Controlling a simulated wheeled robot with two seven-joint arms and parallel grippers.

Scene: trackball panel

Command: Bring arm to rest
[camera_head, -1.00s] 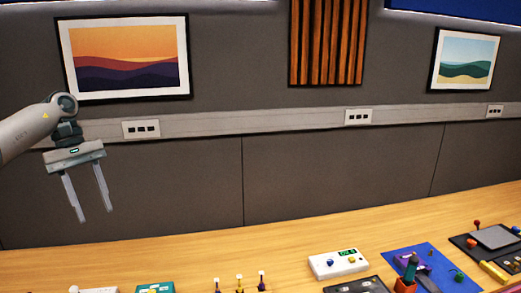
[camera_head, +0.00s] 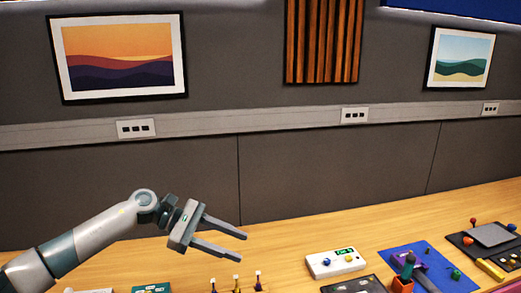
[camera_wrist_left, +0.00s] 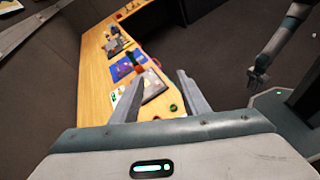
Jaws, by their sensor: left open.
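My left gripper (camera_head: 242,247) is open and empty. In the head view its arm comes in from the lower left, and its two fingers point right over the wooden table (camera_head: 290,243), left of the white box. In the left wrist view the left gripper (camera_wrist_left: 157,78) shows its two spread fingers with nothing between them. Another arm of mine hangs at the upper right of the left wrist view, and its gripper (camera_wrist_left: 259,80) is too small to read. The right gripper is not seen in the head view.
A white box (camera_head: 324,268) with a blue ball and green display stands on the table. A blue mat (camera_head: 428,280) and a black panel (camera_head: 464,243) lie to its right. Several small levers (camera_head: 237,285) stand at the bottom edge. A grey wall (camera_head: 330,180) is behind.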

